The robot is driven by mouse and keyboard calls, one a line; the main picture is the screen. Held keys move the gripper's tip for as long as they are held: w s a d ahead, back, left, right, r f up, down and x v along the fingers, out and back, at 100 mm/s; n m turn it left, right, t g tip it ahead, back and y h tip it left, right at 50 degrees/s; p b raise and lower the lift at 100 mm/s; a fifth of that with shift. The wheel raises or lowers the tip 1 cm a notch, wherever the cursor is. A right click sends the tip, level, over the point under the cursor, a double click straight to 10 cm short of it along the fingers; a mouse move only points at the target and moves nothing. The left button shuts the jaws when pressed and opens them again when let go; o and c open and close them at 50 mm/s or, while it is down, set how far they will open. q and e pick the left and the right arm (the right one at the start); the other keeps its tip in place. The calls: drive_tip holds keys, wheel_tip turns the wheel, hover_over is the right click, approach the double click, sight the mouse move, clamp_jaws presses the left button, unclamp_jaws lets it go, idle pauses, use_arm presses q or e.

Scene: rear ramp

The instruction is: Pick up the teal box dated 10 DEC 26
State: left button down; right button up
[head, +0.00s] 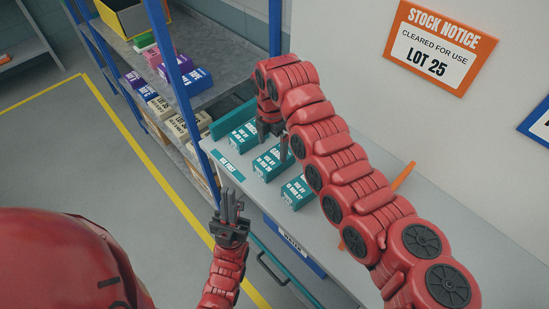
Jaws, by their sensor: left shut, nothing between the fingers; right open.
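Three teal boxes stand in a row on a pale worktop: a far one (241,138), a middle one (267,166) and a near one (296,194). Their printed dates are too small to read, so I cannot tell which says 10 DEC 26. My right gripper (274,142) is open, pointing down by the far and middle boxes; its arm and fingers hide parts of them. I cannot tell whether it touches either. My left gripper (230,206) is shut and empty, pointing up in front of the worktop's near edge.
A blue-posted shelf (215,90) with several cartons stands at the left. A STOCK NOTICE sign (440,45) reading LOT 25 hangs on the wall behind. Grey floor with a yellow line (150,160) is clear.

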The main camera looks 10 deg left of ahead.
sight(274, 157)
drive_tip(key=shift+f, duration=0.3)
drive_tip(key=shift+d+f+p, duration=0.1)
drive_tip(key=shift+f+p, duration=0.3)
drive_tip(key=shift+p, duration=0.1)
drive_tip(key=f+p, duration=0.1)
drive_tip(key=f, duration=0.1)
drive_tip(key=f+p, duration=0.1)
drive_tip(key=shift+d+f, duration=0.2)
drive_tip(key=shift+f, duration=0.2)
drive_tip(key=shift+w+f, duration=0.15)
drive_tip(key=shift+f, duration=0.25)
drive_tip(key=c, duration=1.3)
drive_tip(key=shift+c, duration=0.2)
drive_tip(key=shift+r, duration=0.1)
